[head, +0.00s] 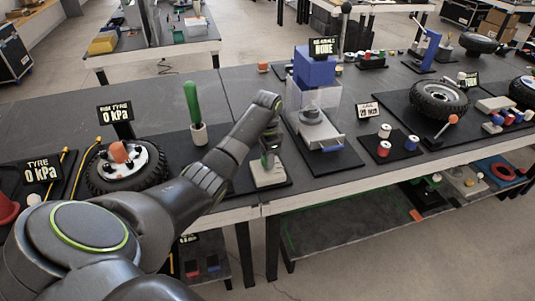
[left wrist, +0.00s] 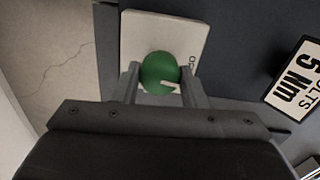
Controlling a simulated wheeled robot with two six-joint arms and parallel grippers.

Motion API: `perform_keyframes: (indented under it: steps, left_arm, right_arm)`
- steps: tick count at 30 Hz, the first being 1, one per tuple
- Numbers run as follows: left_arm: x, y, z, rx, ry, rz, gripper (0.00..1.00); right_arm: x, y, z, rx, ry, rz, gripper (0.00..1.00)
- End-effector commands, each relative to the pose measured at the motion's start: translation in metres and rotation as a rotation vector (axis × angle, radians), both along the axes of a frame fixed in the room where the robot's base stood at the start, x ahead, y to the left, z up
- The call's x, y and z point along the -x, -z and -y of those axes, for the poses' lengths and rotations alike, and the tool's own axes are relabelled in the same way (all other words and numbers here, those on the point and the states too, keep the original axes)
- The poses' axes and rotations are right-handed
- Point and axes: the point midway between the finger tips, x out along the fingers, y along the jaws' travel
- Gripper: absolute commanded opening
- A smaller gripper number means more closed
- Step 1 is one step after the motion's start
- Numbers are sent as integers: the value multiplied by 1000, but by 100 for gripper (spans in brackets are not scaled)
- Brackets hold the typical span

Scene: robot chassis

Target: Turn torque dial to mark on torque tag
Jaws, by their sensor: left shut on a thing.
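The torque dial is a round green knob (left wrist: 158,70) with a white pointer line, on a pale square plate (left wrist: 137,28). The pointer lies toward the lower right of the knob. A small dark marking shows at the plate's right edge; the other marks are hidden or unreadable. My left gripper (left wrist: 160,88) is shut on the dial, one finger on each side. In the head view my left gripper (head: 269,152) points down over the pale plate (head: 268,177). The torque tag (left wrist: 297,78), right in the left wrist view, reads "5 Nm". My right gripper is not in view.
A green-handled tool (head: 193,108) stands left of my left arm. A grey device with a blue box (head: 314,68) stands close to the right. A wheel (head: 126,165) lies at left, another wheel (head: 438,99) at right. The bench's front edge is near the plate.

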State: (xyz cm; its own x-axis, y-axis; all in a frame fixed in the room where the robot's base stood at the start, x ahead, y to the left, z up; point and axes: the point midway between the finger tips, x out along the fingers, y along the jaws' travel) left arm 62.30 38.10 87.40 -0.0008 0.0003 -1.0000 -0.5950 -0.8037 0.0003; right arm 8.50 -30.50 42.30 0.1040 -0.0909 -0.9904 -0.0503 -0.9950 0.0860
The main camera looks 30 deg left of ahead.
Motion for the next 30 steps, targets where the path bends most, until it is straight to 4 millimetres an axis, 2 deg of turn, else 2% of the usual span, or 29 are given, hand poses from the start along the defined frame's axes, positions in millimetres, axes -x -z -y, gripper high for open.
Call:
perform_keyframes:
  steps: [1,12,30]
  left_arm:
    - [0,-5,1,1,34,-1,15]
    - [0,-5,1,2,371,0,15]
    - [0,-2,1,2,899,3,15]
  right_arm:
    - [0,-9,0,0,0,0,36]
    - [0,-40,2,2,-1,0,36]
    - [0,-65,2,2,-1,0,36]
